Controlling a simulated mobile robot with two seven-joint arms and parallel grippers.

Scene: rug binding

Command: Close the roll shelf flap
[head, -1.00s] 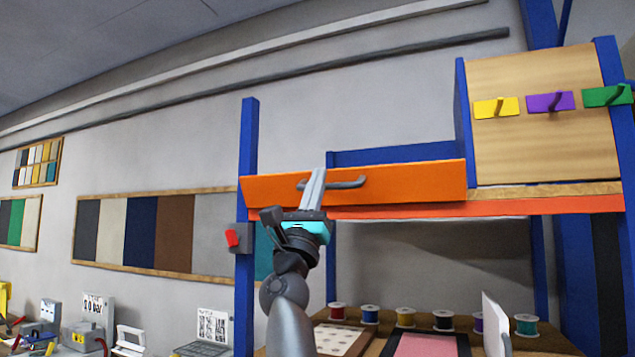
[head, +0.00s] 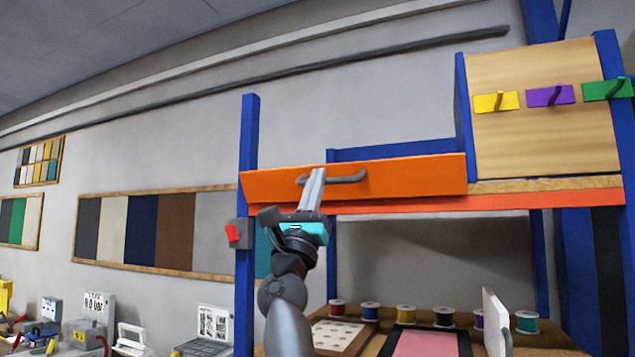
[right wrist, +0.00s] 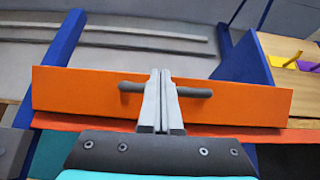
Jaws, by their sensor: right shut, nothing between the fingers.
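The roll shelf flap (head: 410,176) is an orange panel with a dark grey bar handle (head: 346,179), at the upper shelf between blue posts. It leans at a tilt, with the space above it open toward the back. My right gripper (head: 317,174) is shut and empty, its fingertips up at the flap's face by the handle's left part. In the right wrist view the flap (right wrist: 245,103) spans the frame, and the shut fingers (right wrist: 160,75) cross in front of the handle's middle. Whether they touch the flap is unclear. My left gripper is out of view.
An orange shelf edge (head: 560,198) runs below the flap. A wooden panel (head: 540,120) with yellow, purple and green hooks stands to the right. Thread spools (head: 405,314) stand on the bench below.

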